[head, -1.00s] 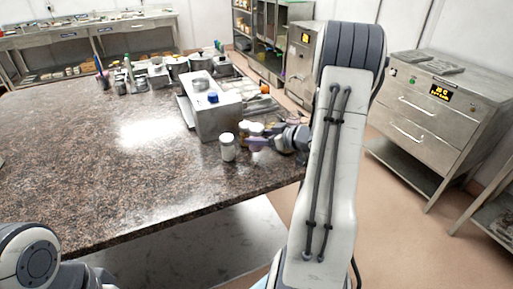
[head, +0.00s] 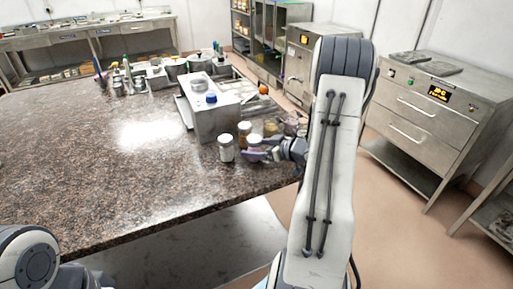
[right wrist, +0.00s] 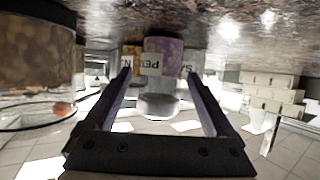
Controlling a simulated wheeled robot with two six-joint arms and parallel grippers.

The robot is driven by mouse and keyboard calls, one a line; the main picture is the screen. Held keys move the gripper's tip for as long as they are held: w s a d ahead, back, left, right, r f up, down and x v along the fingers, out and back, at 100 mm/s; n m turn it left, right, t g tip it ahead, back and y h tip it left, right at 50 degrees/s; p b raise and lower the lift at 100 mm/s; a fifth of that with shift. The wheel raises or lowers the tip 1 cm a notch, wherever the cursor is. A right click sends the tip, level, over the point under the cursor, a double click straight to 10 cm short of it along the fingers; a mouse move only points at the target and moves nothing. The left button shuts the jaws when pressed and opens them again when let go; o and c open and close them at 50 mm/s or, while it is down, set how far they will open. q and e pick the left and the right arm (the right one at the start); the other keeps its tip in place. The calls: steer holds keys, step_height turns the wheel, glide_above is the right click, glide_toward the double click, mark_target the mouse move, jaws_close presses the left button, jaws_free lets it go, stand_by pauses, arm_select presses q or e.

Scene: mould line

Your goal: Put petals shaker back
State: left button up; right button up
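The petals shaker, a clear jar with purple contents and a pale lid, stands on the counter in the head view (head: 254,148). The right wrist view is upside down and shows it ahead, between the fingertips (right wrist: 165,62). My right gripper (head: 268,152) reaches in from the right, low over the counter. In the right wrist view its fingers (right wrist: 158,78) are apart, with slight gaps beside the jar. My left gripper is out of view.
More shakers (head: 270,128) stand at the counter's right side, one close to my right gripper in the wrist view (right wrist: 38,55). A steel box (head: 215,118) with a blue-capped item is behind them. The counter's left and front (head: 110,190) are clear.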

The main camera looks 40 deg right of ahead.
steer(key=shift+r, duration=0.1)
